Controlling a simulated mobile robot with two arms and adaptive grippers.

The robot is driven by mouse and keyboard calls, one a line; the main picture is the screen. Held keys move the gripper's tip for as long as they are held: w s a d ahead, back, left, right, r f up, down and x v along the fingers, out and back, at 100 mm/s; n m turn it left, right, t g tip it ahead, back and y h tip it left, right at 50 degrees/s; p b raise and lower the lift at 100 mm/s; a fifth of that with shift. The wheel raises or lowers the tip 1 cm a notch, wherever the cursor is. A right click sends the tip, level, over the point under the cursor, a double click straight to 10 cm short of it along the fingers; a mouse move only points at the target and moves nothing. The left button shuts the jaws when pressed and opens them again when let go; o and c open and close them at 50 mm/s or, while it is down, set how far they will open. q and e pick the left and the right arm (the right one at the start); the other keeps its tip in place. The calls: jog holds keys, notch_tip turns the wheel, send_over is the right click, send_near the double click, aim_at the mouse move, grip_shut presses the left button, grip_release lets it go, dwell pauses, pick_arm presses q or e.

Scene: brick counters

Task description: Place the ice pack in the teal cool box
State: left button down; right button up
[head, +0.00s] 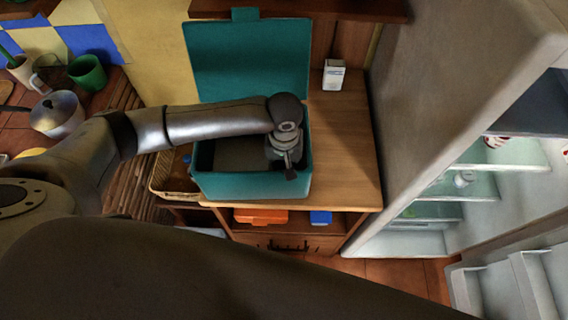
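The teal cool box (252,186) stands on a wooden cabinet with its lid (247,60) raised at the back. My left arm reaches across the box from the left. My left gripper (288,172) points down over the right part of the box opening, near its front right wall. Its fingertips are mostly hidden, so I cannot tell whether it is open or holds anything. No ice pack can be made out for sure; a small blue block (320,217) lies on the shelf below the cabinet top. The box's inside is dark and partly covered by my arm. My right gripper is out of view.
A white carton (333,74) stands on the cabinet top (345,145) at the back right. An orange item (261,216) lies on the shelf below. An open fridge (465,185) is on the right. A pot (57,114) and green mug (87,73) stand at the left.

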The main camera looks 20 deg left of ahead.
pick_arm(q)
jog(key=shift+s+f, duration=0.2)
jog(key=shift+f, duration=0.25)
jog(key=shift+s+a+f, duration=0.1)
jog(key=shift+a+f, duration=0.05)
jog(key=shift+f, duration=0.1)
jog(key=c, duration=1)
grip_release()
jog(key=shift+s+f, duration=0.1)
jog(key=r, duration=1.3)
jog(key=shift+w+d+r, duration=0.1)
jog(key=shift+w+d, duration=0.1)
